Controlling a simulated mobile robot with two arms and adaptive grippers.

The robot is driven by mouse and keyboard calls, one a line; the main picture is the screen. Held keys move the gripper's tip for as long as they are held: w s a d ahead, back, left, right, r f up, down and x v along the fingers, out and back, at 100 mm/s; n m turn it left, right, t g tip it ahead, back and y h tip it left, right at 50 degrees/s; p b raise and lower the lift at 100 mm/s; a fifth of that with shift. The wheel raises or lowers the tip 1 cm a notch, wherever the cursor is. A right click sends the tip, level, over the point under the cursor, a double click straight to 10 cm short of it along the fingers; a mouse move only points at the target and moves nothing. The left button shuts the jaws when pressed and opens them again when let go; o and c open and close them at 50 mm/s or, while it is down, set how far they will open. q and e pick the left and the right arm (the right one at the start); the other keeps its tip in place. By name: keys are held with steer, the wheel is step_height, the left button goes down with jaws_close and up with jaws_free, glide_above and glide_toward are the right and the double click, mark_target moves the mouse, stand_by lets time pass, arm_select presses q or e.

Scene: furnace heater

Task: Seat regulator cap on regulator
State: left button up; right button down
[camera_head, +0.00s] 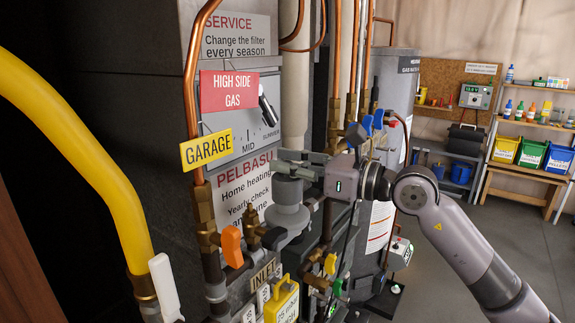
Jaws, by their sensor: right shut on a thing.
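The regulator (287,218) is a grey, round, flanged body on the pipework in the middle of the view, above the INLET plate. My right gripper (290,169) reaches in from the right, just above it, with its fingers shut. The regulator cap (288,190) appears as a grey cylinder held below the fingers, upright and in line with the regulator. The fingers hide its top. I cannot tell whether the cap touches the regulator or hangs just above it. My left gripper is not in view.
Copper pipes (191,75) rise close around the regulator. An orange valve handle (232,246) and a yellow tag (282,302) sit below it. A thick yellow pipe (85,145) runs along the left. Shelves with bins (530,153) stand far right, with open floor before them.

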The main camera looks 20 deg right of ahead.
steer(key=shift+f, duration=0.15)
steer(key=c, duration=1.4)
jaws_free()
steer(key=shift+c, duration=0.2)
steer(key=v, duration=1.2)
